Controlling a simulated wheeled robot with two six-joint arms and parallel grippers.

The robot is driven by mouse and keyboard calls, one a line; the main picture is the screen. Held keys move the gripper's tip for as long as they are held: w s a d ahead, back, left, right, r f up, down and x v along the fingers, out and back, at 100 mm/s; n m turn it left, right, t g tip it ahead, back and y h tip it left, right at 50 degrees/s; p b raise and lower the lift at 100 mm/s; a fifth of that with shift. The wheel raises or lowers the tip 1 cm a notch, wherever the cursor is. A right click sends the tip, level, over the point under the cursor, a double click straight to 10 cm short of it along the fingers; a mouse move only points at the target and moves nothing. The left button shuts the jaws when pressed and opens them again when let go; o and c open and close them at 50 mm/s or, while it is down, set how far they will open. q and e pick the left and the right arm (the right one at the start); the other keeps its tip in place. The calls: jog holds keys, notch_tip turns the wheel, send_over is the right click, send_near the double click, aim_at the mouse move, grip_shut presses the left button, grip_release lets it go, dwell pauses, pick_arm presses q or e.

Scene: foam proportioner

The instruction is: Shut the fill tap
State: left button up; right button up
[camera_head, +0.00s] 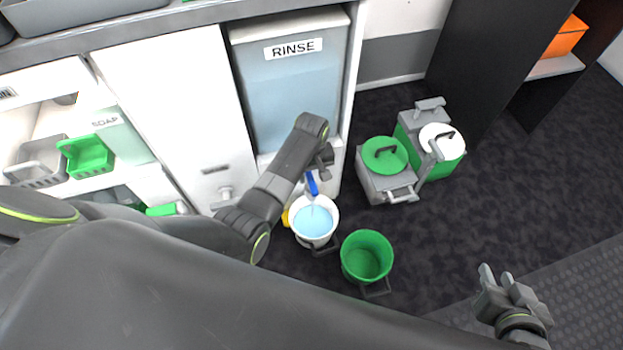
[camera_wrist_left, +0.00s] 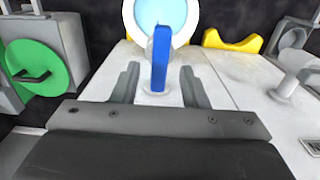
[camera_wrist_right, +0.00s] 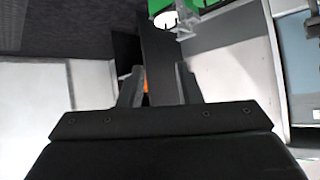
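The fill tap has a blue lever (camera_head: 312,183), low on the front of the RINSE cabinet. A thin pale stream shows below it, above a white bucket (camera_head: 330,232) holding light blue water. My left gripper (camera_head: 325,157) is close to the tap. In the left wrist view my left gripper (camera_wrist_left: 157,82) is open, and the blue lever (camera_wrist_left: 162,55) stands between and beyond its fingers, with no clear contact. My right gripper (camera_head: 507,282) is far from the tap, over the floor at the right. In the right wrist view it (camera_wrist_right: 158,75) is open and empty.
An empty green bucket (camera_head: 366,260) stands right of the white one. A yellow object (camera_head: 286,218) sits beside the white bucket. A RINSE tank (camera_head: 292,90) is above the tap.

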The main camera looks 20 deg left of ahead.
aim_at(311, 184)
pick_arm(q)
notch_tip(311, 184, down, 2)
jog(key=shift+f+b, duration=0.15)
jog(key=shift+b, duration=0.35)
jog(key=shift+f, duration=0.15)
pick_arm(e)
jog(key=w+d+r+t+h, duration=0.1)
jog(key=w+r+t, duration=0.3)
jog(key=r, duration=0.3)
jog(key=shift+w+r+t, duration=0.25)
jog(key=shift+r+t, duration=0.1)
jog(key=shift+t, duration=0.25)
pick_arm(q)
jog(key=shift+c, duration=0.3)
pick_arm(e)
jog(key=shift+d, duration=0.1)
pick_arm(q)
grip_shut()
